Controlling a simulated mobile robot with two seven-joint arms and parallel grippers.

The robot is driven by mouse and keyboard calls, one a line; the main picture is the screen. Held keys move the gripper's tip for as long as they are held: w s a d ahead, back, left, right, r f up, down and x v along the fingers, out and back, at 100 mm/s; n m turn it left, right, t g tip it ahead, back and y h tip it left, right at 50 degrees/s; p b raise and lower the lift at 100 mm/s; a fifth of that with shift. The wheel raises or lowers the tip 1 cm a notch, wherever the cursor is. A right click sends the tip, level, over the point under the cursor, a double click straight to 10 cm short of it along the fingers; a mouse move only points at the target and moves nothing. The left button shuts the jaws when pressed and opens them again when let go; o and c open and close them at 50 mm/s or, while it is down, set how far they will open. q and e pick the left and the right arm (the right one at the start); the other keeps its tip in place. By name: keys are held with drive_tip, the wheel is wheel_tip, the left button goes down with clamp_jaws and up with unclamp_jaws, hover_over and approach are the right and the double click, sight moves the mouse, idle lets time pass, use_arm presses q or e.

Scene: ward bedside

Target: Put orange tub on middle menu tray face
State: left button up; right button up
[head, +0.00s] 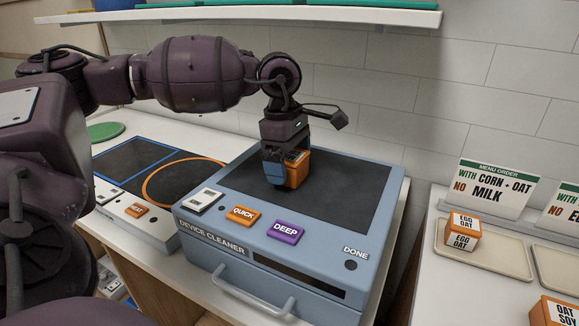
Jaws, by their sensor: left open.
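An orange tub (297,168) with a labelled top stands on the dark top of the blue device cleaner (235,182). My left gripper (284,168) points down at it, open, with a finger covering its left part; the label is too small to read. Another orange tub (463,232), marked EGG OAT, sits on a beige menu tray (496,265) at the right. A second menu tray (556,262) is cut off by the right edge, and its visible part looks empty. I cannot tell which tray is the middle one. My right gripper is not in view.
A menu card (497,188) reading WITH CORN + OAT NO MILK stands behind the first tray. Another card (564,212) is cut off. An OAT SOY tub (552,312) is at the lower right corner. A gap separates the cleaner from the right counter. A shelf (250,14) hangs above.

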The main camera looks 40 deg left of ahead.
use_arm(q)
drive_tip(key=shift+f, duration=0.6)
drive_tip(key=shift+c, duration=0.5)
drive_tip(key=shift+r, duration=0.1)
drive_tip(key=c, duration=1.1)
